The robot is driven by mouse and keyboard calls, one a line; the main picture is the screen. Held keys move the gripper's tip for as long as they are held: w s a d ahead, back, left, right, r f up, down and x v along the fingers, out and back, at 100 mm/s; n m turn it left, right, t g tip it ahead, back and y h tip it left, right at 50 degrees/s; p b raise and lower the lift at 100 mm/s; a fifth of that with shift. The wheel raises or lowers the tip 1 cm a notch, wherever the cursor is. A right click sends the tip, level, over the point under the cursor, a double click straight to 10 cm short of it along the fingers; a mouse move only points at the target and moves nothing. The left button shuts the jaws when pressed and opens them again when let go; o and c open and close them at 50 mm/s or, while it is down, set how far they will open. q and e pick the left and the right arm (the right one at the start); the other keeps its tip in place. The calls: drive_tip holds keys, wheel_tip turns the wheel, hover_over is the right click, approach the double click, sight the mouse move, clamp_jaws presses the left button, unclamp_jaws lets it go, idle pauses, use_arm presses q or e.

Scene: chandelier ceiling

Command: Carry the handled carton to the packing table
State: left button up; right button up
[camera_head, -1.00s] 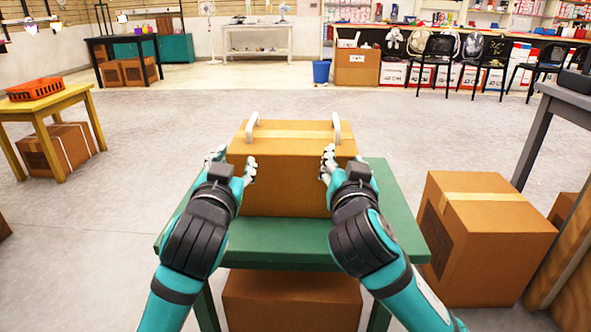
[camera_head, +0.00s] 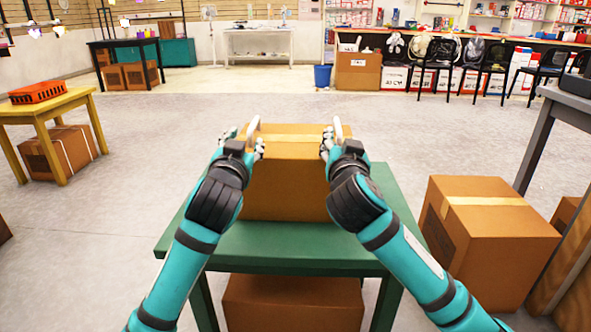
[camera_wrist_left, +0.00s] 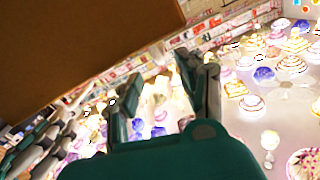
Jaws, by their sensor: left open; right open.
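The brown handled carton (camera_head: 285,190) sits upright on a green table (camera_head: 290,250) in front of me. Its white left handle (camera_head: 253,127) and white right handle (camera_head: 338,128) stand up at the top edges. My left gripper (camera_head: 243,144) is open at the carton's upper left side, close to the left handle. My right gripper (camera_head: 333,148) is open at the upper right, close to the right handle. Contact with the handles cannot be told. In the left wrist view, the open fingers (camera_wrist_left: 160,105) have no object between them, and the carton (camera_wrist_left: 80,50) fills the upper left.
A carton (camera_head: 295,303) lies under the green table. A taped carton (camera_head: 488,235) stands on the floor at right, near a grey table (camera_head: 535,145). A yellow table (camera_head: 50,108) with an orange crate (camera_head: 38,91) is at left.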

sight(250, 132)
use_arm(q)
drive_tip(key=w, duration=0.9)
drive_tip(key=shift+d, duration=0.3)
use_arm(e)
drive_tip(key=w, duration=0.9)
drive_tip(key=shift+d, duration=0.3)
use_arm(q)
clamp_jaws()
use_arm(e)
clamp_jaws()
use_arm(q)
drive_tip(key=shift+r, duration=0.2)
use_arm(e)
drive_tip(key=shift+r, duration=0.2)
